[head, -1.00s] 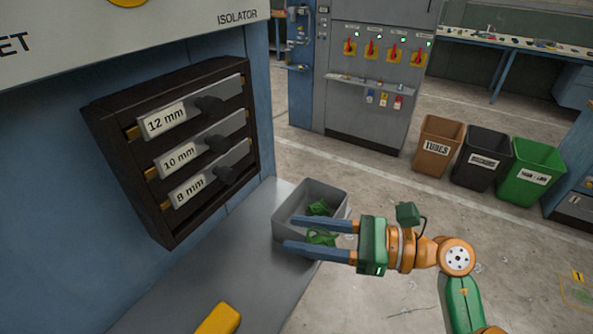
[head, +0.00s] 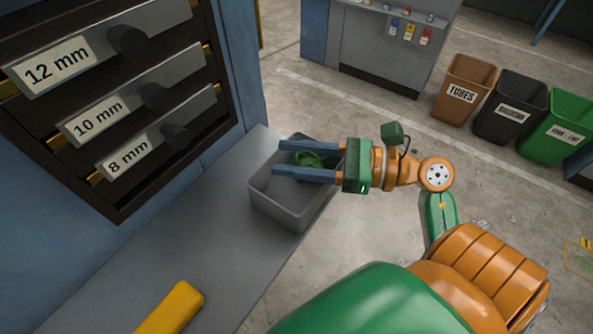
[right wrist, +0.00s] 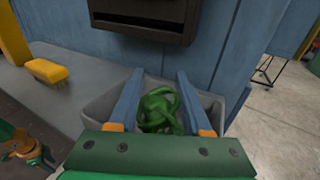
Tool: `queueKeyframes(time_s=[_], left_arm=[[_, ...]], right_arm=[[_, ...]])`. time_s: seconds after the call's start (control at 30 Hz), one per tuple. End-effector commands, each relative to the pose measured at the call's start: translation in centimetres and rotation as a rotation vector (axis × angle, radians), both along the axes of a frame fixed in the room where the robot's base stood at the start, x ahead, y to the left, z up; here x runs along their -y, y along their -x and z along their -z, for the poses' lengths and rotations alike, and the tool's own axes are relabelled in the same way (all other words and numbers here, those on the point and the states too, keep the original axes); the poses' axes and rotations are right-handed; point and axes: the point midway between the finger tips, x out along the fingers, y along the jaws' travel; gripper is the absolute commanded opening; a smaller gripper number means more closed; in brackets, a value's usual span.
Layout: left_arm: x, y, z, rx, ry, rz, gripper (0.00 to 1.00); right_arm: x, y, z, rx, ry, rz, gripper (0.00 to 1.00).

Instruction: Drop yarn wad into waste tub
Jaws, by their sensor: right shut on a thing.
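A tangled green yarn wad (head: 310,158) lies between the two blue fingers of my right gripper (head: 280,157). My right gripper is shut on the wad, with one finger on each side of it. The grey waste tub (head: 285,208) stands on the grey ledge, and the fingers and wad show over its back part. In the right wrist view the wad (right wrist: 160,110) sits between the fingers, with the tub's wall (right wrist: 97,106) around and behind. The tub's inside is partly hidden by the fingers.
A dark rack with drawers labelled 12 mm, 10 mm and 8 mm (head: 128,150) is to the left. A yellow-handled brush (right wrist: 48,70) lies on the ledge (head: 215,235). Brown (head: 462,92), black (head: 508,108) and green (head: 555,128) bins stand on the floor at right.

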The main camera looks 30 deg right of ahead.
Motion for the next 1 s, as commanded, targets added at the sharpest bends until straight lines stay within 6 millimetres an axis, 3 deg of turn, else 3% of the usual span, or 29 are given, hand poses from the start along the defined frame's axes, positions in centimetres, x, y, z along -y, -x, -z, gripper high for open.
queueKeyframes(time_s=[0.13, 0.17, 0.3, 0.63, 0.83, 1.0], left_arm=[[0.2, 0.0, -0.1, 0.000, 0.002, -0.001, 0.45], [0.2, 0.0, -0.1, 0.000, 0.003, -0.001, 0.45], [0.2, 0.0, -0.1, 0.000, 0.003, -0.001, 0.45], [0.2, 0.0, 0.3, 0.000, 0.004, -0.001, 0.45], [0.3, 0.0, 2.6, 0.001, 0.004, -0.001, 0.45], [0.3, 0.0, 3.4, 0.001, 0.004, -0.001, 0.45]], right_arm=[[0.0, 0.0, -0.1, 0.000, 0.000, 0.000, 0.00], [0.0, 0.0, -0.1, 0.000, 0.000, 0.000, 0.51], [0.0, 0.0, -0.1, 0.000, 0.000, -0.001, 0.84], [0.3, 0.3, 0.1, -0.001, -0.001, 0.000, 0.84], [3.2, 2.9, 0.4, -0.002, 0.002, 0.003, 0.84], [5.0, 4.6, -0.1, -0.001, 0.001, 0.001, 0.84]])
